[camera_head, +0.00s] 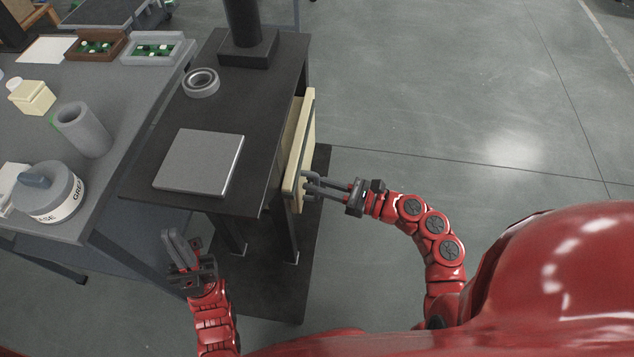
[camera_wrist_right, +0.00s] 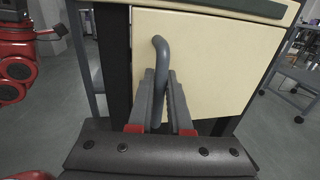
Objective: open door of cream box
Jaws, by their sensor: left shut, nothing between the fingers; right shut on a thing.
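The cream box (camera_head: 292,150) sits under the dark table top, on its right side. Its cream door (camera_head: 300,155) stands along the right edge of the table; its cream face fills much of the right wrist view (camera_wrist_right: 222,68). A grey bent handle (camera_wrist_right: 160,50) sticks out from the face. My right gripper (camera_head: 310,185) is shut on the handle; in the wrist view its fingers (camera_wrist_right: 161,95) close around the handle's lower part. My left gripper (camera_head: 175,240) is shut and empty, below the table's front left corner, apart from the box.
A grey flat plate (camera_head: 198,162) and a tape roll (camera_head: 201,82) lie on the dark table (camera_head: 240,100). A grey bench (camera_head: 125,85) at left holds a grease tub (camera_head: 48,192), a grey cylinder (camera_head: 84,130) and trays. The floor to the right is clear.

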